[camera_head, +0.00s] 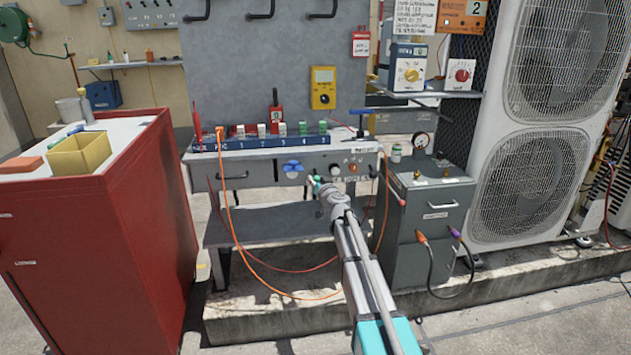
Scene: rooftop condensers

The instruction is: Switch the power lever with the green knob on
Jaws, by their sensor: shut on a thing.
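The bench's grey front panel (262,172) carries a row of controls. A small green knob (311,181) shows right at the tip of my gripper, in front of this panel. My gripper (319,185) reaches up to it from the lower right and is shut on it. The lever's shaft is mostly hidden behind my gripper, so I cannot tell its angle or whether it stands at on or off.
A blue handle (292,167) sits just left of the knob, and round knobs (335,169) sit to the right. A red cabinet (110,200) stands at left, a grey unit (432,205) with a gauge at right. Orange cable (236,238) hangs below the bench.

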